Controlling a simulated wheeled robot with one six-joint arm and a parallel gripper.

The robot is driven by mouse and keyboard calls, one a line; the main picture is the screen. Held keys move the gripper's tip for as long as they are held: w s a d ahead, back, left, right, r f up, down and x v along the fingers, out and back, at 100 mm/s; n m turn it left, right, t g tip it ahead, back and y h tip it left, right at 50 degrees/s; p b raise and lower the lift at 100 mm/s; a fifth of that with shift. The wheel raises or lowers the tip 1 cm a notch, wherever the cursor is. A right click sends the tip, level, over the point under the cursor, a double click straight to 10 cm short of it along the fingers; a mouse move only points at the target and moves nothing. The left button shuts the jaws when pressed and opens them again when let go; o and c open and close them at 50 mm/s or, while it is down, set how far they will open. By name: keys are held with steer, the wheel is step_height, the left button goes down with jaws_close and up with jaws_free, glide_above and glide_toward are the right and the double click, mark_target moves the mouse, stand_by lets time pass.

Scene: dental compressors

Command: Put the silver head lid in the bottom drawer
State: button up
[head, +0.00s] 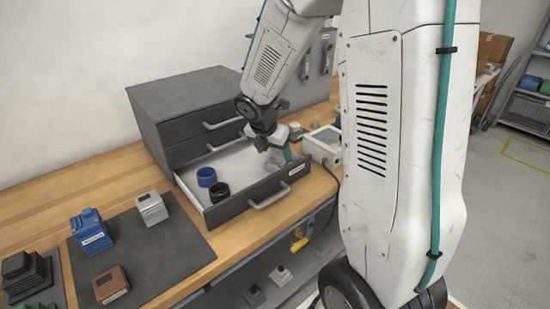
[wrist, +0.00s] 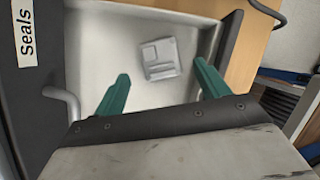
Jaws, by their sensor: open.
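The bottom drawer (head: 232,205) of the dark grey cabinet is pulled open; its label reads "Seals" in the wrist view. A silver lid-like piece (wrist: 160,58) lies flat on the drawer's pale floor, and it also shows in the head view (head: 273,161) at the drawer's right end. My gripper (head: 279,153) is over that end of the drawer. In the wrist view its teal fingers (wrist: 162,72) are open and apart from the silver piece, which shows between and beyond their tips. Another silver block (head: 151,207) stands on the dark mat.
A blue ring (head: 206,177) and a black ring (head: 219,192) are in the drawer's left part. A blue unit (head: 91,231) and a brown block (head: 110,285) stand on the mat (head: 165,255). A white box (head: 323,147) is close to the drawer's right side.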

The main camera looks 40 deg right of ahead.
steer(key=s+a+r+m+y, duration=0.1)
steer(key=s+a+r+m, duration=0.85)
steer(key=s+r, duration=0.3)
steer(key=s+a+r+m+y, duration=0.1)
steer(key=s+a+m, duration=0.2)
steer(key=s+m, duration=0.3)
steer(key=s+a+r+m+y, duration=0.1)
steer(key=s+a+m+y, duration=0.1)
steer(key=s+m, duration=0.5)
steer(key=shift+s+a+r+g, duration=0.15)
steer(key=shift+s+a+g, duration=0.15)
steer(key=shift+a, duration=0.3)
